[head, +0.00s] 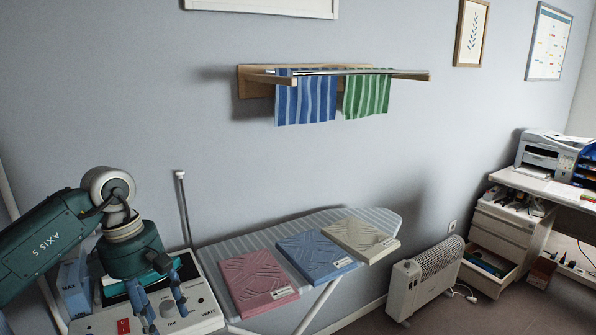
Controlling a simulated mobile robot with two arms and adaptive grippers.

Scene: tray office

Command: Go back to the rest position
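My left arm comes in from the left edge. Its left gripper (166,317) points down with its two blue-grey fingers apart and nothing visible between them. It is over the front of a white machine (206,309) with knobs and a red switch, at the lower left. I cannot tell whether the fingertips touch the machine. My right gripper is not in view.
An ironing board (236,245) carries pink (250,280), blue (312,254) and beige (357,236) flat folded pieces. Blue (308,100) and green (367,96) striped towels hang on a wall rack. A heater (425,278) and a desk with a printer (543,152) stand right.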

